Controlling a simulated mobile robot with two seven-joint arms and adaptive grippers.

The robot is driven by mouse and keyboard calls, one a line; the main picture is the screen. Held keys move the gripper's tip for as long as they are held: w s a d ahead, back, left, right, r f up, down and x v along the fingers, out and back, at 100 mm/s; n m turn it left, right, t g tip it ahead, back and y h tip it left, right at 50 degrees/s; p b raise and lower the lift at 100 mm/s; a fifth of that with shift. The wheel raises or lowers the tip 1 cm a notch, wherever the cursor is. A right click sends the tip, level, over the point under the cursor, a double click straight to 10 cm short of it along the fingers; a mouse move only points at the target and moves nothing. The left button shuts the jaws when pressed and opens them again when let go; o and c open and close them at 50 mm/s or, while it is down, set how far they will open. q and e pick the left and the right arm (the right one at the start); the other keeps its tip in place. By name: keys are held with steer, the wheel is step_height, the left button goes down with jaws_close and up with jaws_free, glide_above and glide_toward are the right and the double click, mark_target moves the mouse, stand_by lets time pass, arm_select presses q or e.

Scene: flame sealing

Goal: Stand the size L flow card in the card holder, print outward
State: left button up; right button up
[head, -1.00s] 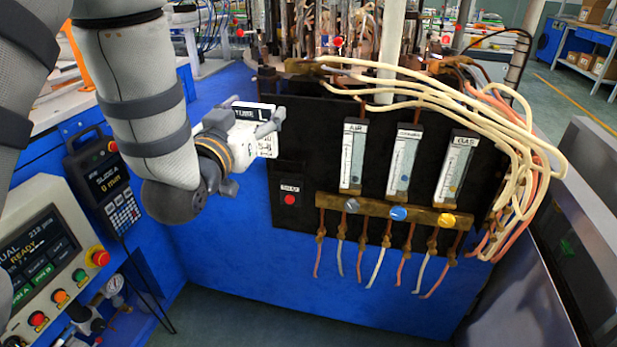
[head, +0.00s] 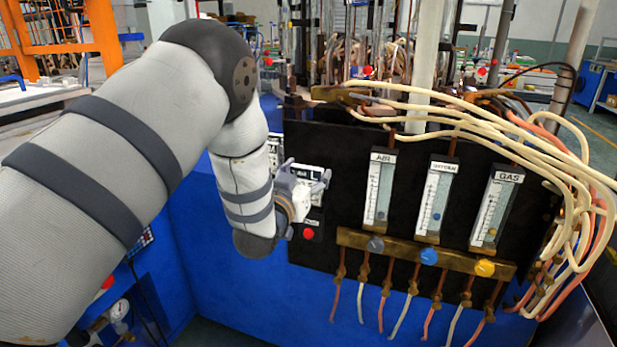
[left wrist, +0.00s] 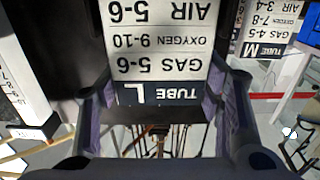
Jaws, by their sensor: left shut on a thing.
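The size L flow card (left wrist: 160,40) is white with a black "TUBE L" band and lines for gas, oxygen and air. In the left wrist view it appears upside down between the two fingers. My left gripper (head: 308,180) is shut on it, in front of the black panel, just above the red button and left of the AIR flowmeter. In the head view the card (head: 304,171) is small and partly covered by the fingers. I cannot make out the card holder clearly. My right gripper is not in view.
A "TUBE M" card (left wrist: 264,48) shows at the right of the left wrist view. The black panel (head: 335,215) carries an AIR flowmeter (head: 379,190), two more flowmeters, and the red button (head: 308,234). Pale hoses (head: 480,110) loop across its top and right.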

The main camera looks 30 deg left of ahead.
arm_select(q)
steer(key=shift+r, duration=0.2)
steer(key=shift+f, duration=0.15)
steer(key=o, duration=0.7)
steer(key=shift+f, duration=0.1)
steer(key=o, duration=0.5)
steer(key=shift+c, duration=0.2)
